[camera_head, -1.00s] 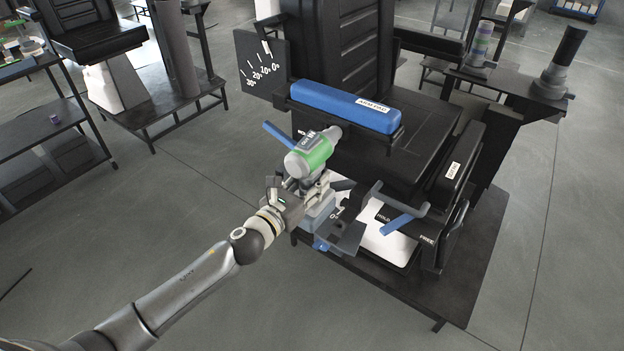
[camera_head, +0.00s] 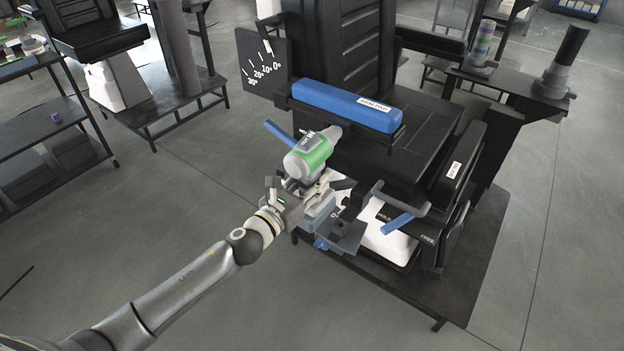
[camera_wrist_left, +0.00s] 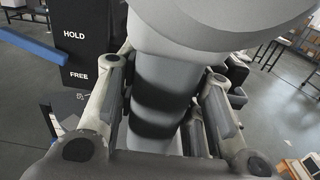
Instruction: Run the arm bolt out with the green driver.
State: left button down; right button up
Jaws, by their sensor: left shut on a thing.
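The green driver (camera_head: 311,154) is a grey and green power tool. My left gripper (camera_head: 306,189) is shut on its handle, which shows as a dark banded grip (camera_wrist_left: 158,105) between both fingers in the left wrist view. The driver's nose points up and right toward the near end of the blue arm pad (camera_head: 346,106), beneath it. The arm bolt is hidden behind the driver, and I cannot tell whether the tip touches it. My right gripper is not in view.
A black chair seat (camera_head: 410,140) stands on a dark base plate (camera_head: 455,290). An angle scale plate (camera_head: 262,65) is at upper left. A shelf cart (camera_head: 45,150) stands far left.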

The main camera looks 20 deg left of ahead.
aim_at(303, 189)
pick_arm(q)
jog(key=shift+s+a+r, duration=0.1)
jog(key=shift+s+r, duration=0.05)
jog(key=shift+s, duration=0.15)
dwell(1.0)
jog(key=shift+s+a, duration=0.1)
jog(key=shift+s, duration=0.3)
jog(key=shift+v, duration=2)
jog(key=shift+b+v, duration=0.45)
jog(key=shift+v, duration=1.55)
